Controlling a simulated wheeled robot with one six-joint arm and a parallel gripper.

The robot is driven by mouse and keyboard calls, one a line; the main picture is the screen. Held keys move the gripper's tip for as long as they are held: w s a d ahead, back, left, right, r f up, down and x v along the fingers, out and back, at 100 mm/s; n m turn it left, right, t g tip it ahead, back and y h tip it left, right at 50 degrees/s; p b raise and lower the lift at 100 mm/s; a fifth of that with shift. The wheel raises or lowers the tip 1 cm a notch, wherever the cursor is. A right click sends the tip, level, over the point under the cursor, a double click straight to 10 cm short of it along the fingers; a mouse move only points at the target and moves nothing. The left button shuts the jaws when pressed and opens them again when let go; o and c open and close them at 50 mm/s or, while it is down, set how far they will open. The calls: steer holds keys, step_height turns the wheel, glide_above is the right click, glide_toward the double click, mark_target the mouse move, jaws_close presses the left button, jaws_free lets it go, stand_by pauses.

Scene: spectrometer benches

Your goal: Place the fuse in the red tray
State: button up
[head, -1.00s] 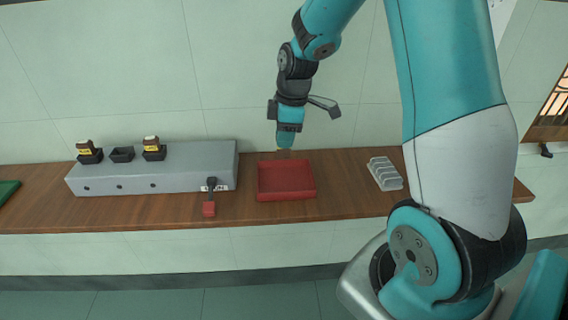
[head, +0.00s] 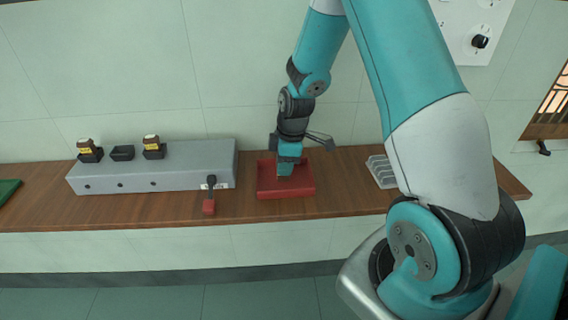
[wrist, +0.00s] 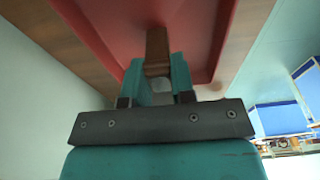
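The red tray (head: 305,188) sits on the wooden bench, just right of the grey box. My gripper (head: 285,172) points down into the tray, inside its walls near the back. In the wrist view, my gripper's teal fingers (wrist: 158,68) are closed on the sides of a brown fuse (wrist: 157,45). The red tray (wrist: 200,40) fills the view behind it. In the head view my fingers hide the fuse, and I cannot tell whether it touches the tray floor.
The grey box (head: 150,172) has several black holders; the middle holder (head: 122,153) is empty, and the outer two hold fuses (head: 87,146). A red-handled lever (head: 209,206) hangs at its front. A clear ribbed rack (head: 381,172) stands right of the tray.

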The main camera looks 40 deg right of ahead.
steer(key=o, duration=0.4)
step_height(320, 180, up, 12)
steer(key=s+b, duration=0.1)
steer(key=b, duration=0.1)
steer(key=s+a+r+m+y, duration=0.1)
steer(key=s+a+r, duration=0.3)
steer(key=s+a, duration=0.6)
steer(key=s+a+r+m+g+y, duration=0.1)
steer(key=s+a+r+m, duration=0.2)
steer(key=s+a, duration=0.8)
steer(key=shift+a+r+y, duration=0.3)
steer(key=shift+a+r, duration=0.35)
steer(key=shift+a, duration=0.25)
